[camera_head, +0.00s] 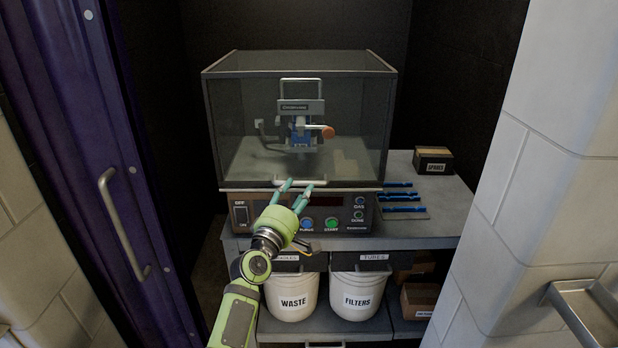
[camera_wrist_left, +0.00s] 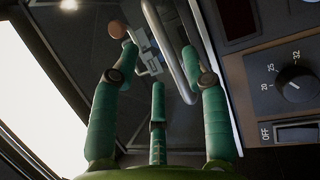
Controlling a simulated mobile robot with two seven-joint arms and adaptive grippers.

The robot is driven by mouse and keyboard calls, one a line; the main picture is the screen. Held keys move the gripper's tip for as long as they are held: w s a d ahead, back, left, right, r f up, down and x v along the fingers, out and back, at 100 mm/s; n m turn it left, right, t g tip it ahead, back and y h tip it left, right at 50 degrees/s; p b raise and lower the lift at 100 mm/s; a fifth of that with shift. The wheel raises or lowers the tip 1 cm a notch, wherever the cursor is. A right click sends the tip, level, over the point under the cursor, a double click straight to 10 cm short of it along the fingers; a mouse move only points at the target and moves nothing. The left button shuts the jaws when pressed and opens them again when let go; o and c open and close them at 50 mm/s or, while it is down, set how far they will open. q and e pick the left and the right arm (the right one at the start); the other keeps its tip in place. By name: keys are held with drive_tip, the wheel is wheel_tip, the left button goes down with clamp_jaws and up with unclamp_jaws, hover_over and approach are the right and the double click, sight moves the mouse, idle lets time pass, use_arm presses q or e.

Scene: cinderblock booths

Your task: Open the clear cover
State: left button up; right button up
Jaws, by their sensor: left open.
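The clear cover (camera_head: 235,130) is a see-through box with a dark frame, and it is closed over a bench machine. A metal bar handle (camera_head: 277,183) runs along its lower front edge; the bar also shows in the left wrist view (camera_wrist_left: 181,72). My left gripper (camera_head: 298,185) is open at this handle. In the left wrist view its teal fingers (camera_wrist_left: 160,52) lie on either side of the bar; I cannot tell whether they touch it. Inside the cover is a blue and grey device (camera_head: 301,130) with an orange-brown knob. My right gripper is not in view.
The control panel (camera_head: 345,216) with knobs and buttons sits just below the cover. Blue tubes (camera_head: 402,208) and a small box (camera_head: 433,160) lie right of it. WASTE (camera_head: 292,297) and FILTERS (camera_head: 352,296) buckets stand below. A purple door (camera_head: 85,130) and block walls flank the booth.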

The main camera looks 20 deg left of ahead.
sight(304, 183)
use_arm(q)
drive_tip(key=x, duration=0.3)
drive_tip(key=shift+w+f, duration=0.1)
drive_tip(key=shift+w, duration=0.95)
clamp_jaws()
drive_tip(key=shift+r, duration=0.25)
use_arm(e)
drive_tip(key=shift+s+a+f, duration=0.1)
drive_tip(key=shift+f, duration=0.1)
